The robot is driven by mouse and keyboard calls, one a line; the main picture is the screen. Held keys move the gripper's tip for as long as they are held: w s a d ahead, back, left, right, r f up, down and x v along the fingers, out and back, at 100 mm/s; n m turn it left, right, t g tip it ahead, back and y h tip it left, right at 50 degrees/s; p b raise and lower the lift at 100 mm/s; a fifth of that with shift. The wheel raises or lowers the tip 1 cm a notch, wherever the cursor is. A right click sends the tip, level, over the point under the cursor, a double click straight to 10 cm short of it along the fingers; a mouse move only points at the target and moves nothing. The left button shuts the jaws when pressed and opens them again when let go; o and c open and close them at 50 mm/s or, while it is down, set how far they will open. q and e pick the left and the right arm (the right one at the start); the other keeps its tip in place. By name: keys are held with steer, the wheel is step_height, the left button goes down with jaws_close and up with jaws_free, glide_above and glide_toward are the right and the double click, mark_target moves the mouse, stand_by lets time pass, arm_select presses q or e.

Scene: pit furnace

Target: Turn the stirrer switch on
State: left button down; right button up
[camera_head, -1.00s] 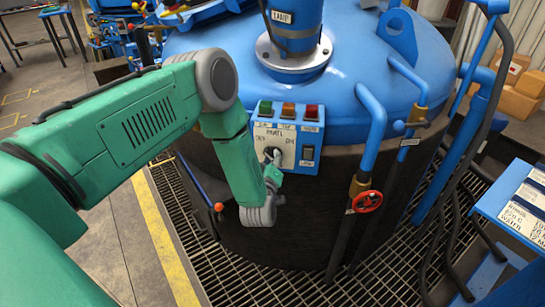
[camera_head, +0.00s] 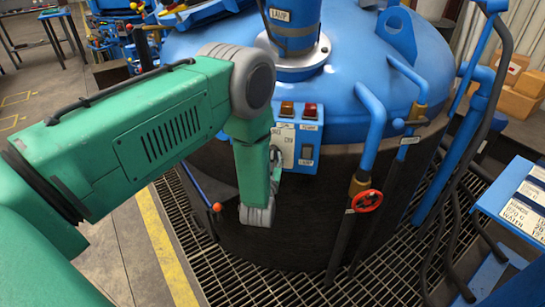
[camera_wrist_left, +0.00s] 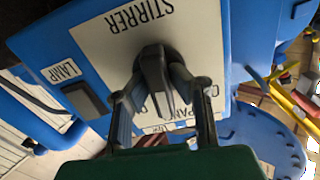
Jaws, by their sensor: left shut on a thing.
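The stirrer switch is a dark rotary knob (camera_wrist_left: 154,68) on a white plate (camera_wrist_left: 200,25) marked STIRRER in the left wrist view. The plate is on the blue control panel (camera_head: 309,127) on the furnace's side. My left gripper (camera_wrist_left: 160,92) is shut on the knob, with one finger on each side of it. In the head view my left gripper (camera_head: 275,165) is at the panel, and my own arm covers the panel's left part and most of the knob. I cannot tell which mark the knob points to. My right gripper is not in view.
A black lamp switch (camera_head: 306,155) is beside the knob, below orange (camera_head: 287,108) and red (camera_head: 309,110) lights. A blue pipe (camera_head: 372,125) and red handwheel (camera_head: 367,200) stand right of the panel. An orange-tipped lever (camera_head: 217,207) is at lower left.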

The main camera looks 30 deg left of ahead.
arm_select(q)
steer(key=m, duration=0.2)
steer(key=f+m, duration=0.1)
steer(key=m, duration=0.1)
steer(key=shift+s+d+b, duration=0.2)
steer(key=shift+b, duration=0.2)
steer(key=shift+m+b, duration=0.55)
steer(key=shift+m, duration=1.35)
steer(key=c, duration=1.5)
jaws_free()
steer(key=shift+r, duration=0.2)
steer(key=shift+d+r, duration=0.1)
